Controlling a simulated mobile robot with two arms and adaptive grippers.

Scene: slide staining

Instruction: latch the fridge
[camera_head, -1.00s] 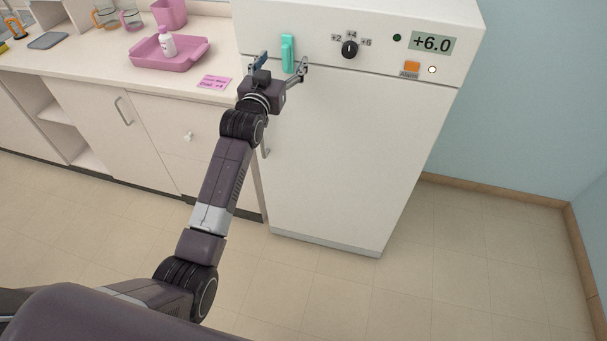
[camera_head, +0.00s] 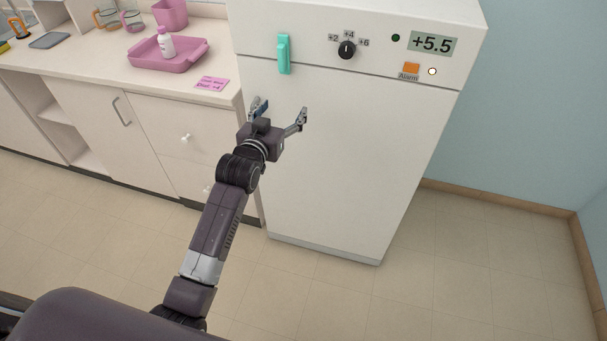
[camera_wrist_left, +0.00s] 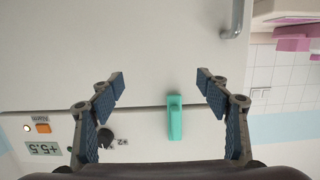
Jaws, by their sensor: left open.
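The white fridge (camera_head: 340,150) stands against the wall with its door shut flush. Its teal latch (camera_head: 284,54) is upright, crossing the seam between the top panel and the door. My left gripper (camera_head: 279,110) is open and empty in front of the door, below the latch and apart from it. In the left wrist view the latch (camera_wrist_left: 175,117) shows between the spread fingers (camera_wrist_left: 160,85), with nothing held. The display (camera_head: 432,43) reads +5.5. My right gripper is not in view.
The dial (camera_head: 347,49) points near +4, and an orange alarm button (camera_head: 411,68) sits right of it. The counter at left holds a pink tray (camera_head: 170,62) with a white bottle and a pink note (camera_head: 212,84). Floor right of the fridge is clear.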

